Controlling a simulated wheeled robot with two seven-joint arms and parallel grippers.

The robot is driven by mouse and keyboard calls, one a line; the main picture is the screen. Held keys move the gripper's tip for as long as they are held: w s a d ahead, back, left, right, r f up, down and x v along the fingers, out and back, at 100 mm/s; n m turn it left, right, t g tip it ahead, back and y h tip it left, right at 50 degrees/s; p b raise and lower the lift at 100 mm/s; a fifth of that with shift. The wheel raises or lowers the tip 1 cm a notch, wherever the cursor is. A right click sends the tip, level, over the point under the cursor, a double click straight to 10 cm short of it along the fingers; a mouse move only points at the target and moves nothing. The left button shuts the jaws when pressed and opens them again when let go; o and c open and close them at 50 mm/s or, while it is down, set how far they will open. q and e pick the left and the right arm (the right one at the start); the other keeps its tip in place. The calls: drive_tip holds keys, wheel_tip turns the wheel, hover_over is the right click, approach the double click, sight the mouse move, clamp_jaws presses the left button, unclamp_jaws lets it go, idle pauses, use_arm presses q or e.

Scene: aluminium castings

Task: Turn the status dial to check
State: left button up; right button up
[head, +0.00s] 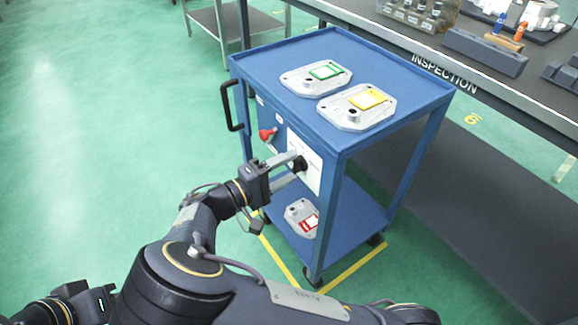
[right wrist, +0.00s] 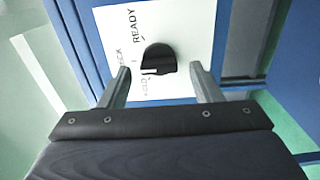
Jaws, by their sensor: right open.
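The status dial is a black knob (head: 300,164) on a white plate (head: 310,180) on the side of a blue cart. In the right wrist view the dial (right wrist: 157,58) has READY, a partly hidden word ending in "CK", and HOLD printed around it. A pale mark on its lower edge appears to face HOLD. My right gripper (head: 297,166) is open, with its fingers (right wrist: 160,72) on either side of the dial; I cannot tell whether they touch it. My left gripper (head: 98,299) shows only partly at the bottom left, its fingers unclear.
The blue cart (head: 290,48) carries castings with a green frame (head: 300,82) and a yellow frame (head: 345,115) on top, and one with a red frame (head: 296,213) below. A red knob (head: 266,135) and black handle (head: 231,108) stick out nearby. The inspection bench (head: 405,45) stands behind.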

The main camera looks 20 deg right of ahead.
drive_tip(key=p+v, duration=0.1)
drive_tip(key=v, duration=0.5)
drive_tip(key=shift+s+a, duration=0.15)
drive_tip(key=shift+a, duration=0.25)
